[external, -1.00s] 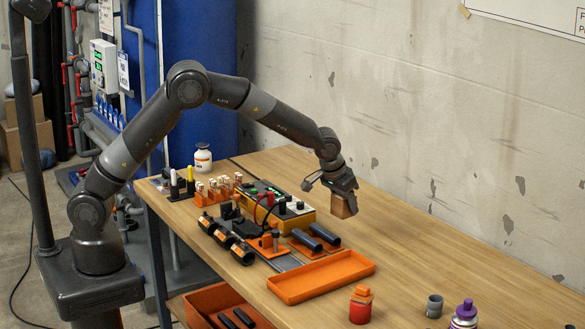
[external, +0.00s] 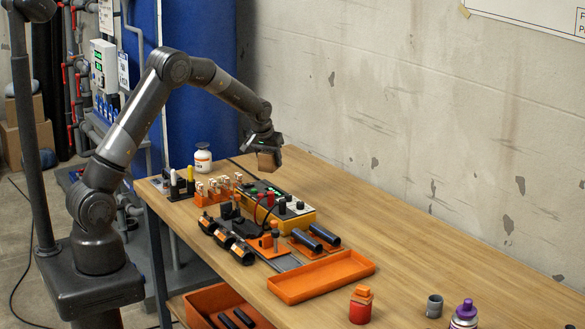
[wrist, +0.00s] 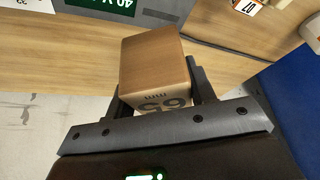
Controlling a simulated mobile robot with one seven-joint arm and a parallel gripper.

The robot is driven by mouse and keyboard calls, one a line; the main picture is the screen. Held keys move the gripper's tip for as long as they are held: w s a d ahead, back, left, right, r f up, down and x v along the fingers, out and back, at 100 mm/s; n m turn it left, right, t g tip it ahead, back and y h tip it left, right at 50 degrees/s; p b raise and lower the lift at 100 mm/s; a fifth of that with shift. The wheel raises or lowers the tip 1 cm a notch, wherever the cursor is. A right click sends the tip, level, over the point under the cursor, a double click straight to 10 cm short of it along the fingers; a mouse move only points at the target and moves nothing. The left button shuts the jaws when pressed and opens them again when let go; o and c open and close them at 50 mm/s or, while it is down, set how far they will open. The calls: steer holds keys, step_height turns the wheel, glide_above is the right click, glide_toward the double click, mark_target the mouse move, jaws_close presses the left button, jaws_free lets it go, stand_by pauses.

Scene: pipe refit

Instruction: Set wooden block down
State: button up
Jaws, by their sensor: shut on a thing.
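The wooden block (external: 268,162) is a brown cube in my gripper (external: 262,152), held in the air above the back left part of the workbench. In the wrist view the block (wrist: 157,68) sits between the two dark fingers of my gripper (wrist: 160,98). My gripper is shut on the block. In the external view the block hangs behind the yellow meter box, clear of the bench top.
The yellow meter box (external: 290,215), orange racks with small vials (external: 215,189) and a white bottle (external: 203,159) stand near the block. An orange tray (external: 322,277) lies toward the front. Bare bench top (external: 400,230) extends along the wall side.

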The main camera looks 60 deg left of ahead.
steer(key=s+a+n, duration=0.1)
steer(key=s+a, duration=0.3)
steer(key=a, duration=0.4)
steer(key=s+a+n, duration=0.2)
steer(key=s+a, duration=0.1)
steer(key=a, duration=0.5)
steer(key=shift+g+y, duration=0.3)
steer(key=shift+y, duration=0.1)
steer(key=a+f, duration=0.2)
steer(key=a, duration=0.1)
steer(key=a+f, duration=0.2)
steer(key=a, duration=0.2)
steer(key=s+a+f, duration=0.1)
steer(key=a+f, duration=0.1)
steer(key=a, duration=0.1)
steer(key=shift+a+f, duration=0.2)
steer(key=shift+a, duration=0.1)
steer(key=shift+a+f, duration=0.35)
steer(key=shift+a, duration=0.1)
steer(key=shift+f, duration=1.9)
steer(key=shift+f, duration=0.15)
steer(key=o, duration=1)
